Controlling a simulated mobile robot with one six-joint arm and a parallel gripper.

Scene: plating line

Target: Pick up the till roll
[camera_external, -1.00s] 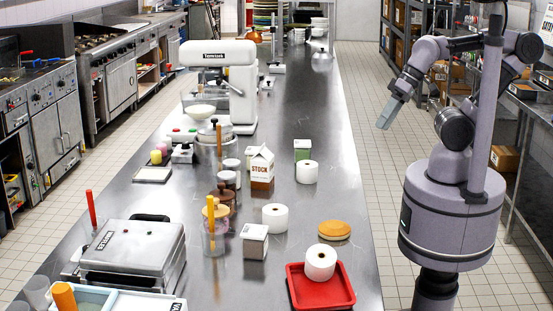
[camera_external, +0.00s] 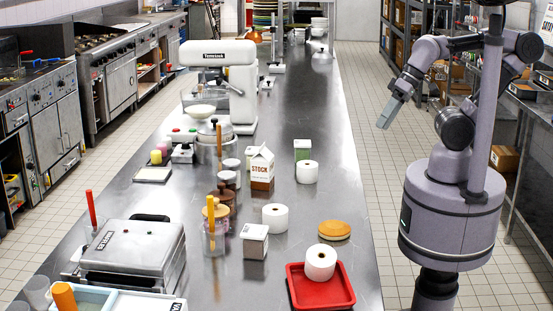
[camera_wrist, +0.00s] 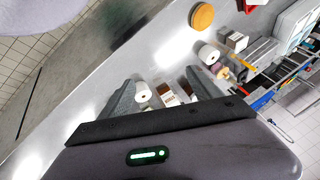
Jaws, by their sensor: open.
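Three white rolls with a core hole stand on the steel counter. One roll (camera_external: 307,172) is the farthest, beside a STOCK carton. Which one is the till roll I cannot tell. My gripper (camera_external: 388,113) is raised over the floor right of the counter, pointing down, apart from every roll. In the wrist view my open gripper (camera_wrist: 160,92) has one white roll (camera_wrist: 142,92) showing between its fingers in the distance, and another roll (camera_wrist: 208,54) higher up.
The STOCK carton (camera_external: 262,171), a green-and-white carton (camera_external: 302,150) and a smaller carton (camera_external: 254,241) stand near the rolls. A round tan stack (camera_external: 334,230) lies by the right edge. A mixer (camera_external: 228,80) and a press (camera_external: 135,252) fill the left.

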